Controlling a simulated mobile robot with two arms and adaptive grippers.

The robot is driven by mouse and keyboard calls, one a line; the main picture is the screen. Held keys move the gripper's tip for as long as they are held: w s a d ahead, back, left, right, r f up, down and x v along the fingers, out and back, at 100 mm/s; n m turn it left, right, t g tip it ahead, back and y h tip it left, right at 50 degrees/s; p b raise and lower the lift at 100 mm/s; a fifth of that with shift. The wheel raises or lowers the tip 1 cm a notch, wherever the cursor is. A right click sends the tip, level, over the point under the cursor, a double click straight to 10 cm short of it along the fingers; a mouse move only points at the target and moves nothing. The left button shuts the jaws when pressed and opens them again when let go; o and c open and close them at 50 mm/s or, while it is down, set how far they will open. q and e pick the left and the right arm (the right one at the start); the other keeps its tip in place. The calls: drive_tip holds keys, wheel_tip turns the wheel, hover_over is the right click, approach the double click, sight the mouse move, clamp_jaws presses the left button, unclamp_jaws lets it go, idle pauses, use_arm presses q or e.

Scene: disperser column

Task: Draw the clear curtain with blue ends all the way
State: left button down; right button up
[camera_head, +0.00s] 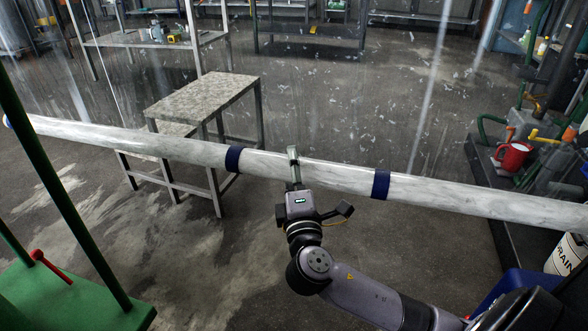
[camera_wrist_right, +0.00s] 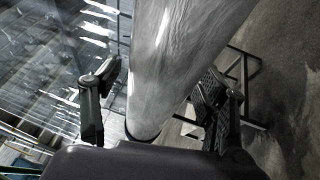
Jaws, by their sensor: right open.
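A long whitish, streaked bar (camera_head: 330,175) runs across the head view, sloping down to the right. It has two dark blue bands near its middle and a blue end (camera_head: 7,121) at the far left. A clear, streaked sheet (camera_head: 350,95), seemingly the curtain, shows above and behind it. My right gripper (camera_head: 293,158) reaches the bar between the bands, with one finger over its front. In the right wrist view the bar (camera_wrist_right: 175,65) passes between the open fingers (camera_wrist_right: 158,95); whether they touch it is unclear. My left gripper is not in view.
A stone-topped table (camera_head: 205,95) stands beyond the bar. The grey floor is open below the bar.

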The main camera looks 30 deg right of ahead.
drive_tip(key=shift+c, duration=0.4)
clamp_jaws()
idle(0.4)
